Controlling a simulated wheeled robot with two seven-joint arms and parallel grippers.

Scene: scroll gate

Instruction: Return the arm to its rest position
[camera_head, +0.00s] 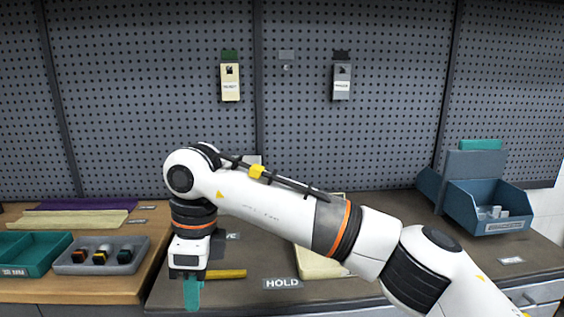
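My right arm reaches in from the lower right across the bench. Its gripper (188,274) points down at the bench's front edge, left of centre. A teal strip-like piece (192,295) shows directly below the gripper. I cannot tell whether the fingers grip it. The fingertips are small and dark, and their gap is unclear. My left gripper is not in view.
A yellow bar (226,273) and a HOLD label (282,283) lie right of the gripper. A grey tray (68,268) and a teal tray (40,262) stand left. Blue bins (473,212) stand right. Two tagged holders hang on the pegboard (150,120).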

